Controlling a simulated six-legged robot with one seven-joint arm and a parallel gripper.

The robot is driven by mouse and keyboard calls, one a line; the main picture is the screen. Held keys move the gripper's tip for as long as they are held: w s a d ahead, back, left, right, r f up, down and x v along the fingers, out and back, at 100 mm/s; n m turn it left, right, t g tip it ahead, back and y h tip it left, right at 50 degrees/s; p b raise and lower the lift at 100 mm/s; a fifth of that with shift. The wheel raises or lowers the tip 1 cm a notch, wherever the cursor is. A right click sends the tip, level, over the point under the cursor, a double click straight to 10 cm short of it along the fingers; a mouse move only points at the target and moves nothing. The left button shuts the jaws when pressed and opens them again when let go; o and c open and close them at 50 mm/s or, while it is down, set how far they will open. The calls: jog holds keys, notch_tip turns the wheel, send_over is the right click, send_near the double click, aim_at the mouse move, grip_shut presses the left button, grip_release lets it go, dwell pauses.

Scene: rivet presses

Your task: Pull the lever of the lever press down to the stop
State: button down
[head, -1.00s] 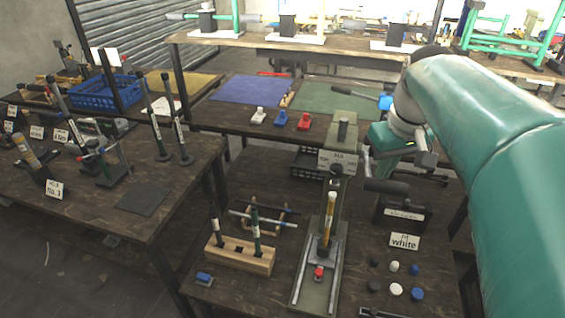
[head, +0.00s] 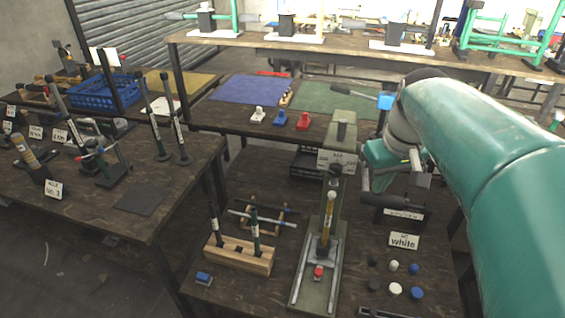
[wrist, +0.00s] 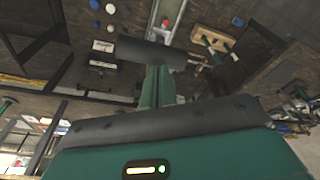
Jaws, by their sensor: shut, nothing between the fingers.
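The lever press stands in the middle of the head view, with a tall grey-green column (head: 341,135) and a long base (head: 317,290). Its lever (head: 364,172) is a thin arm at the right of the column, with a dark cylindrical grip (head: 388,201) sticking out rightward at its lower end. My gripper (head: 381,182) is shut and empty, its green fingers pointing down just above the grip. In the wrist view the grip (wrist: 150,53) lies across the tips of my closed gripper (wrist: 156,78). They look touching, though the contact itself is hidden.
A wooden block (head: 238,256) with upright tools stands left of the press. A dark box (head: 402,214) and a "white" sign (head: 404,242) stand at the right, with several caps (head: 396,289) in front. A side table (head: 100,200) with tools lies left.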

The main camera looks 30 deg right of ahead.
aim_at(379, 197)
jog(key=shift+s+a+f, duration=0.1)
jog(key=shift+a+f, duration=0.05)
jog(key=shift+f, duration=0.65)
jog(key=shift+s+a+f, duration=0.1)
jog(key=shift+f, duration=0.8)
jog(key=shift+f, duration=0.45)
jog(key=shift+s+a+f, duration=0.15)
jog(key=shift+f, duration=0.95)
jog(key=shift+f, duration=1.6)
